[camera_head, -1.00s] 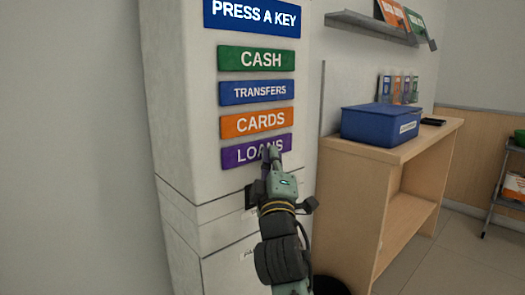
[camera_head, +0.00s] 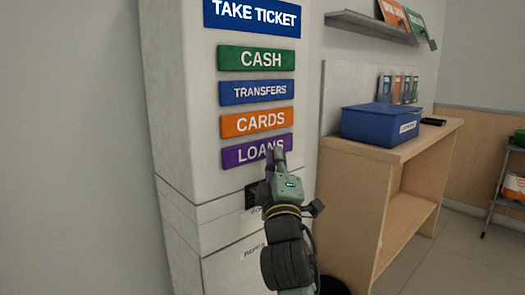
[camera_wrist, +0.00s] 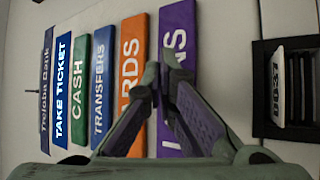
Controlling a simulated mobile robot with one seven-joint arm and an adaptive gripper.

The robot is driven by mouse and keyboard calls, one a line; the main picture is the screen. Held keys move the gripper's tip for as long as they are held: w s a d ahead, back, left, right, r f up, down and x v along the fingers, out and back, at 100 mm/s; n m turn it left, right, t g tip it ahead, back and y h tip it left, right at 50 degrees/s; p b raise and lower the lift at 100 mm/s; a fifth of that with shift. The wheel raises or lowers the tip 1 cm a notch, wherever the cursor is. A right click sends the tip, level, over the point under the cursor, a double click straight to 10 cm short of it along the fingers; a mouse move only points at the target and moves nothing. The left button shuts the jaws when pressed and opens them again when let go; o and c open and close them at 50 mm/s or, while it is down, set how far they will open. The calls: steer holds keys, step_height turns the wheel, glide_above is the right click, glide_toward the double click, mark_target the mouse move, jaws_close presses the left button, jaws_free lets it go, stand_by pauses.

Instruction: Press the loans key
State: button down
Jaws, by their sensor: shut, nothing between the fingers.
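The purple loans key (camera_head: 240,154) is the lowest of the coloured keys on the white ticket machine. It also shows in the wrist view (camera_wrist: 180,30), partly hidden behind my fingers. The display (camera_head: 255,16) above the keys reads "TAKE TICKET". My gripper (camera_head: 276,154) is shut and empty, with its fingertips in front of the right part of the loans key. In the wrist view my fingertips (camera_wrist: 163,76) overlap the loans key and the edge of the cards key; I cannot tell whether they touch. A white printed ticket (camera_wrist: 279,90) shows in the black slot (camera_wrist: 259,100).
The green cash key (camera_head: 256,58), blue transfers key (camera_head: 257,92) and orange cards key (camera_head: 257,123) are above the loans key. To the right a wooden counter (camera_head: 372,155) holds a blue box (camera_head: 380,126). A grey shelf (camera_head: 370,27) is above it.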

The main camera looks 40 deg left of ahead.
steer(key=d, duration=0.5)
steer(key=shift+s, duration=0.2)
stand_by(0.3)
stand_by(0.7)
